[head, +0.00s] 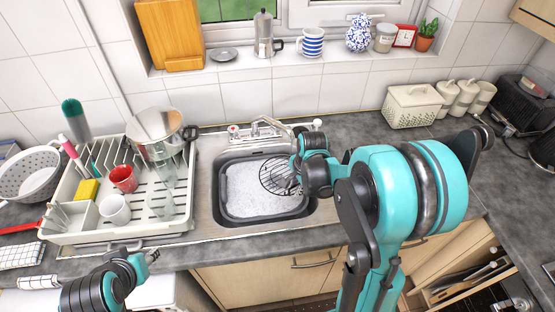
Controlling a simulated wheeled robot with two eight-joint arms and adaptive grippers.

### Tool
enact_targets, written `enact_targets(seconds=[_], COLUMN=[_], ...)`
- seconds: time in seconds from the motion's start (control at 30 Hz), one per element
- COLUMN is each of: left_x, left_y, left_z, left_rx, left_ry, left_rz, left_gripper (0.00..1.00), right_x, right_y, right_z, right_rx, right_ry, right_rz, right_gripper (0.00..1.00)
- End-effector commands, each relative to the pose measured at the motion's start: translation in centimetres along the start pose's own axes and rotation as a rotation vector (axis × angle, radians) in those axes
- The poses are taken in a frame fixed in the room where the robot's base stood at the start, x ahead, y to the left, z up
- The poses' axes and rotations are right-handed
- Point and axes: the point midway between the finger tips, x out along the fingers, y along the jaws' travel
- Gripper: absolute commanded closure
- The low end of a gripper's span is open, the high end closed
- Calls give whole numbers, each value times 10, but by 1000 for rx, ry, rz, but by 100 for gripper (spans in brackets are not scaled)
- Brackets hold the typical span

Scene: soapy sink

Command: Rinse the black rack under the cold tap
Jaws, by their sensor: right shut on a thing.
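The black rack (265,183) is a round wire grid, held tilted over the right part of the sink basin (216,190). White suds lie in the basin. My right gripper (296,172) is shut on the rack's right side; its fingers are partly hidden by my arm. The chrome tap (264,124) stands behind the basin, with a red-marked handle at its left. Its spout end is near my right gripper, and I cannot tell whether water runs onto the rack. My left gripper (150,256) is low at the left, in front of the counter, away from the rack; its jaw opening is unclear.
A white dish rack (62,238) left of the sink holds a steel pot (158,130), a red mug (123,178), a white mug (115,210) and glasses. A colander (30,175) stands far left. A cream basket (412,106) and canisters stand back right. The right counter is mostly clear.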

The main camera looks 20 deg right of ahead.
Motion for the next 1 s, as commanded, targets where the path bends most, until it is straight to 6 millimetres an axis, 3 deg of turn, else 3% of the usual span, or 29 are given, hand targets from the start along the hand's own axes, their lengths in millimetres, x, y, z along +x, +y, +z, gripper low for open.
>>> enact_targets(seconds=[0.6, 1.0], left_x=[-27, -27], left_y=[0, 0], left_z=[-19, -20], left_rx=[0, 0], left_ry=[0, 0], left_rz=[0, 0], left_gripper=[60, 60], right_x=[-46, -48], right_y=[34, 37], right_z=[18, 19], right_rx=[0, 0], right_ry=[0, 0], right_rz=[0, 0], right_gripper=[100, 100])
